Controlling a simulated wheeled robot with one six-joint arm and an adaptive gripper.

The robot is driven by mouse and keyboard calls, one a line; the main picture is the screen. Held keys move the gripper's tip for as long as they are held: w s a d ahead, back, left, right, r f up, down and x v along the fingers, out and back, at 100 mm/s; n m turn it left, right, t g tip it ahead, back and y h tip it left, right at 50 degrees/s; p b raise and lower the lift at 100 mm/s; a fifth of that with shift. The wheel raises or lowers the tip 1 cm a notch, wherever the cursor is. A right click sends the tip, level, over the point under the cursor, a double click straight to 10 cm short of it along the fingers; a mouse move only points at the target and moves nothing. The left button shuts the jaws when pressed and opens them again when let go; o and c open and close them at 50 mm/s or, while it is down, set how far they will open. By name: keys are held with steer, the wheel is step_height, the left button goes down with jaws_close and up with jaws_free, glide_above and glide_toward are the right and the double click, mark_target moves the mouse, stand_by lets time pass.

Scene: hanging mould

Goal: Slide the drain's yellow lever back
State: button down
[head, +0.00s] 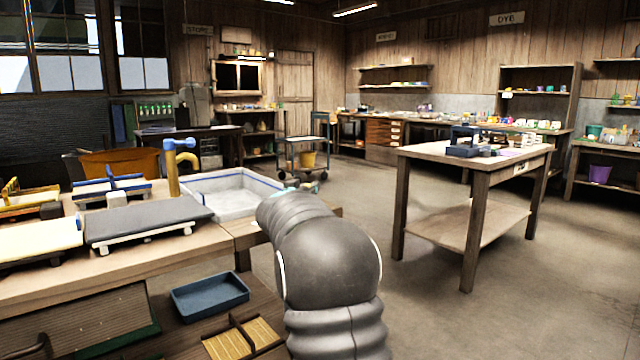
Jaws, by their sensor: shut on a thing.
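The white vat (232,196) with a blue-edged rim stands at the end of the left bench, and its near right corner is hidden by my arm. A yellow standpipe (173,172) with a curved spout and a blue top rises at its left. I cannot make out the drain or its yellow lever; my grey arm (325,262) covers the area to the right of the vat. My gripper is hidden beyond the arm, so neither its fingers nor what they touch shows. A small teal piece (291,182) shows just past the arm, by the vat's right rim.
A grey felt-topped board (148,219) and a cream one (38,240) lie on the left bench. A blue tray (210,296) and a yellow divided box (242,340) sit below. A wooden table (470,156) stands right, with open floor (425,290) between.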

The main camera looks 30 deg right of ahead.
steer(key=shift+d+r, duration=0.1)
steer(key=shift+d, duration=0.05)
steer(key=c, duration=1.3)
jaws_free()
steer(key=o, duration=0.5)
steer(key=shift+d, duration=0.2)
steer(key=shift+a, duration=0.2)
steer(key=shift+s+a, duration=0.15)
steer(key=shift+a, duration=0.05)
steer(key=v, duration=1.1)
steer(key=shift+s+a, duration=0.1)
steer(key=shift+a, duration=0.1)
